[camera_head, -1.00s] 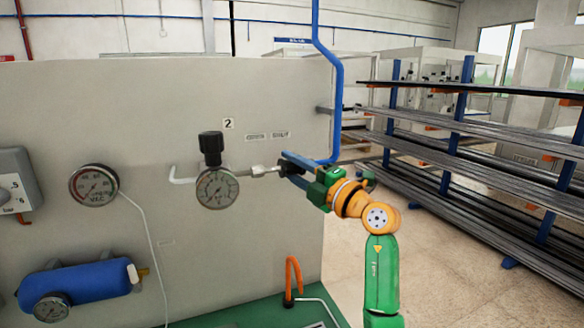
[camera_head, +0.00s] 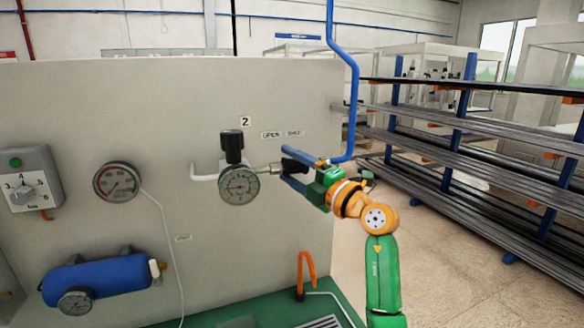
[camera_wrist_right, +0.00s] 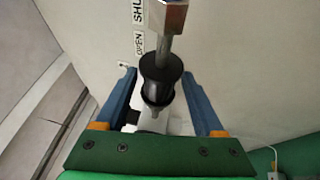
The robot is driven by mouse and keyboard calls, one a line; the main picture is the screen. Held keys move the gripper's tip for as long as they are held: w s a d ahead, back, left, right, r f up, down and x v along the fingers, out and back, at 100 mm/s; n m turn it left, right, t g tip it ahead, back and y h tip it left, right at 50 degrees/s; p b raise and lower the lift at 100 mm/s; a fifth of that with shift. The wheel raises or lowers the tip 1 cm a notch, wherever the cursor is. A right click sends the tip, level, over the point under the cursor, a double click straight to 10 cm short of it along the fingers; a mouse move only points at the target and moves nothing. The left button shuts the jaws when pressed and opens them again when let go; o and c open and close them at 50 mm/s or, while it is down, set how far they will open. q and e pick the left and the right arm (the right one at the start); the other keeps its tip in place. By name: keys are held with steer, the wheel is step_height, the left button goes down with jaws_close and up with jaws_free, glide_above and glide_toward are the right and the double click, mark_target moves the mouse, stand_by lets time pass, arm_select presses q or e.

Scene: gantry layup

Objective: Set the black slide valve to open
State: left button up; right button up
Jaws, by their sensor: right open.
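The black slide valve shows in the right wrist view as a dark collar (camera_wrist_right: 160,80) on a silver rod, below a hex fitting. My right gripper (camera_wrist_right: 150,82) is open, with one blue finger on each side of the collar and visible gaps between. In the head view my right gripper (camera_head: 284,166) reaches in from the right at the end of the silver fitting (camera_head: 266,168); its fingers mostly hide the valve there. The label OPEN (camera_head: 271,135) is left of the label SHUT (camera_head: 294,132), above the valve. I cannot tell the valve's setting. My left gripper is not in view.
The gauge (camera_head: 239,185) with a black knob (camera_head: 232,146) is just left of the valve. A blue pipe (camera_head: 353,90) runs down close behind my right gripper. An orange handle (camera_head: 306,272) stands below. Racks (camera_head: 460,155) are at the right.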

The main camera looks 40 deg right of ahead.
mark_target(298, 172)
steer(key=shift+s+d+f, duration=0.1)
steer(key=shift+s+d, duration=0.05)
steer(key=shift+s, duration=0.05)
steer(key=b+v, duration=0.3)
steer(key=v, duration=0.3)
steer(key=shift+s+f+b, duration=0.15)
steer(key=shift+f+b, duration=0.05)
steer(key=shift+b, duration=0.15)
steer(key=shift+s+r, duration=0.1)
steer(key=shift+s, duration=0.2)
steer(key=shift+w, duration=0.1)
